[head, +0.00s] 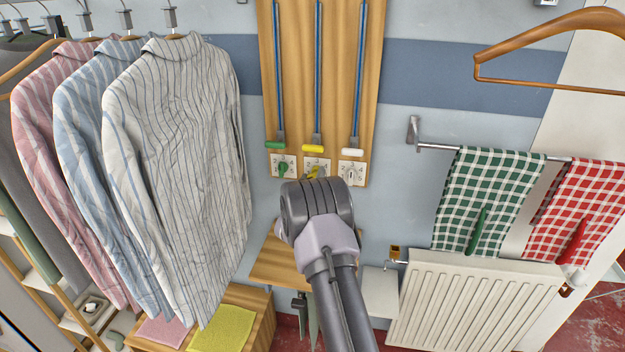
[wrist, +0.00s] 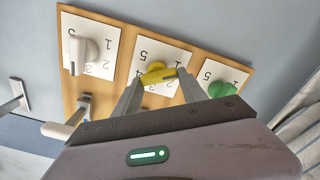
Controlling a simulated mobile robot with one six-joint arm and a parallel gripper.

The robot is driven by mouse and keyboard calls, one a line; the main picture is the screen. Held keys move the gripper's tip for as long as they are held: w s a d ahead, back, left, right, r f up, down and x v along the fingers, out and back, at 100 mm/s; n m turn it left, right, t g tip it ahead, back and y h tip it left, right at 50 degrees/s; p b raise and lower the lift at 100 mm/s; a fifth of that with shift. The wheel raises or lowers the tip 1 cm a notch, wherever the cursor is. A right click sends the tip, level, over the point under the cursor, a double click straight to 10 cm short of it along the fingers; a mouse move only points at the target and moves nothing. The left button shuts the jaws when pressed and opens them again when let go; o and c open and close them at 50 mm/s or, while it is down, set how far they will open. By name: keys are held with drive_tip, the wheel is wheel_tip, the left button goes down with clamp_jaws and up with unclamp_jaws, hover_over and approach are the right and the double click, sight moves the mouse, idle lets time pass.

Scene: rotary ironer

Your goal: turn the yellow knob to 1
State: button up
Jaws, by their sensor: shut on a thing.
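The yellow knob (wrist: 156,76) sits on the middle white dial plate (wrist: 164,57) of a wooden board. My gripper (wrist: 159,77) is shut on it, one finger at each end of its bar. In the wrist view, which shows the dial upside down, the bar lies nearly level. A dark mark is near its right end, on the side of digits 1 and 2; I cannot tell exactly which digit it points to. In the head view the yellow knob (head: 314,173) shows just beyond my wrist, which hides the fingers.
A green knob (head: 283,168) and a white knob (head: 350,174) flank the yellow one closely. Green, yellow (head: 313,149) and white handles hang above on blue rods. Striped shirts (head: 180,150) hang left; checked towels (head: 490,200) and a radiator (head: 474,300) are right.

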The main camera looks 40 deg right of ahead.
drive_tip(key=o, duration=1.4)
drive_tip(key=shift+c, duration=0.2)
drive_tip(key=p+v, duration=0.1)
drive_tip(key=v, duration=1.6)
drive_tip(key=shift+s, duration=0.2)
drive_tip(key=shift+a, duration=0.1)
